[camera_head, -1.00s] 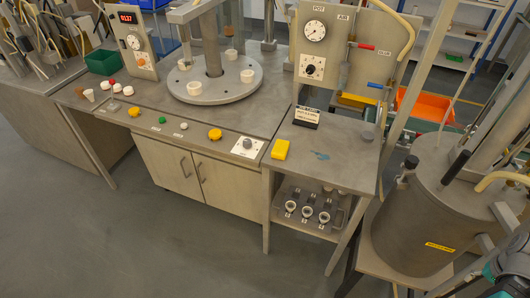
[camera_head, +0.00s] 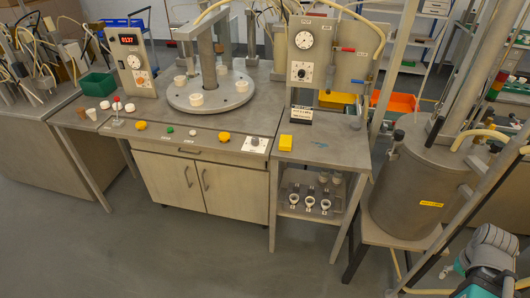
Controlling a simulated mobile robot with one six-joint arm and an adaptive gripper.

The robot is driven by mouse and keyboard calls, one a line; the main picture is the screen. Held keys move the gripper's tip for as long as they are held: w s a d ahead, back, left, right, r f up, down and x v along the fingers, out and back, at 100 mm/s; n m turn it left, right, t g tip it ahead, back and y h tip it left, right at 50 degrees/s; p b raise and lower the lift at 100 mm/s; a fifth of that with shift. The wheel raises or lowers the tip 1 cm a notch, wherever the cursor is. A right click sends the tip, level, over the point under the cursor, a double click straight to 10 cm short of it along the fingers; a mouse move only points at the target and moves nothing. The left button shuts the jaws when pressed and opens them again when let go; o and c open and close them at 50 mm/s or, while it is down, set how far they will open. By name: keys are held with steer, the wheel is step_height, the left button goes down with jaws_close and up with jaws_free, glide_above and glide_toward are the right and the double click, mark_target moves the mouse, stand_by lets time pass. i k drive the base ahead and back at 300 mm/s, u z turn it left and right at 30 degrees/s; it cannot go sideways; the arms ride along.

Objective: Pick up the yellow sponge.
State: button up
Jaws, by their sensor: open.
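The yellow sponge (camera_head: 285,143) is a small bright yellow block. It lies on the grey top of the side table (camera_head: 325,153), near its left front edge and in front of a small black-and-white sign (camera_head: 299,117). Nothing covers it. A grey and teal part of my arm shows at the lower right, well apart from the sponge. My gripper's fingers are not in the frame.
A workbench (camera_head: 215,137) with a round turntable (camera_head: 231,98) and yellow knobs adjoins the side table on the left. A large grey cylindrical tank (camera_head: 408,190) stands right of it. The sponge's tabletop is mostly clear. Open floor (camera_head: 170,255) lies in front.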

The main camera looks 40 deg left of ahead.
mark_target(286, 141)
steer(key=k, duration=1.15)
steer(key=u, duration=1.45)
steer(key=i, duration=1.65)
